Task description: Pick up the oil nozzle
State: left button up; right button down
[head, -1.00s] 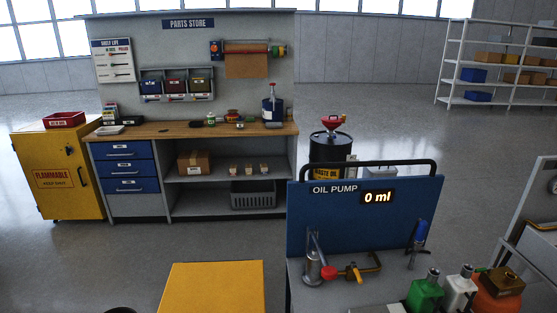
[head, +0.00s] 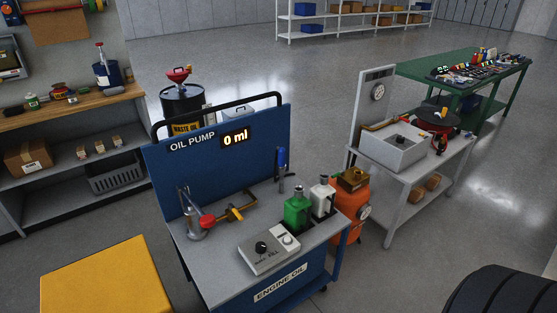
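The oil pump cart (head: 212,239) stands in the middle, with a blue back panel reading "OIL PUMP" and a display (head: 235,138) at 0 ml. A blue-handled upright tool (head: 281,163), which looks like the oil nozzle, is at the panel's right end; its lower part is small and unclear. At the left of the cart top is a grey metal pump (head: 192,220) with a red knob (head: 207,221) and a brass-coloured fitting (head: 236,213). Neither of my grippers is in view.
A yellow box-like top (head: 105,277) is front left. A grey cart (head: 404,181) stands right; a tyre (head: 500,292) is front right.

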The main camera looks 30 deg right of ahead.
aim_at(281, 165)
jog(key=z, duration=1.35)
jog(key=i+l, duration=0.15)
